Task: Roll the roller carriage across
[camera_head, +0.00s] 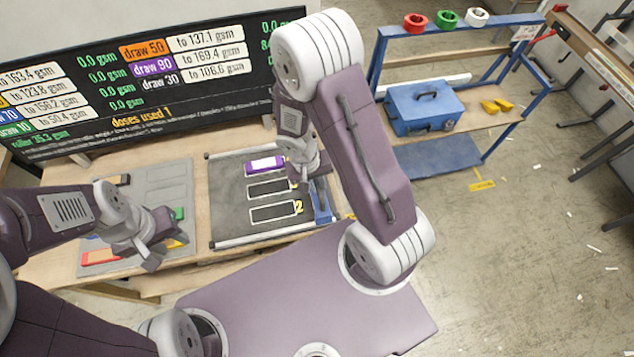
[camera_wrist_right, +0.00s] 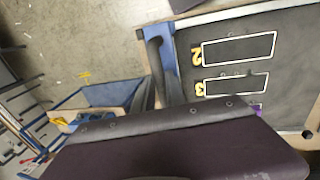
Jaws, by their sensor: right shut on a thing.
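The roller carriage (camera_head: 322,207) shows as a blue upright part at the right edge of the dark bed (camera_head: 228,210). In the right wrist view the carriage (camera_wrist_right: 182,62) is a blue bar with a black handle (camera_wrist_right: 156,55) beside the bed. My right gripper (camera_head: 303,186) is shut on the carriage's handle; my own arm hides much of the contact. A purple block (camera_head: 264,165) lies in the top outlined slot of the bed. The two slots below look empty. My left gripper (camera_head: 165,252) is open and empty above the grey tray (camera_head: 165,180).
The tray holds an orange-red block (camera_head: 98,257), a green block (camera_head: 179,213) and others. A dark display board (camera_head: 150,85) stands behind the table. A blue rack (camera_head: 440,160) with a blue toolbox (camera_head: 424,105) stands to the right, with floor between.

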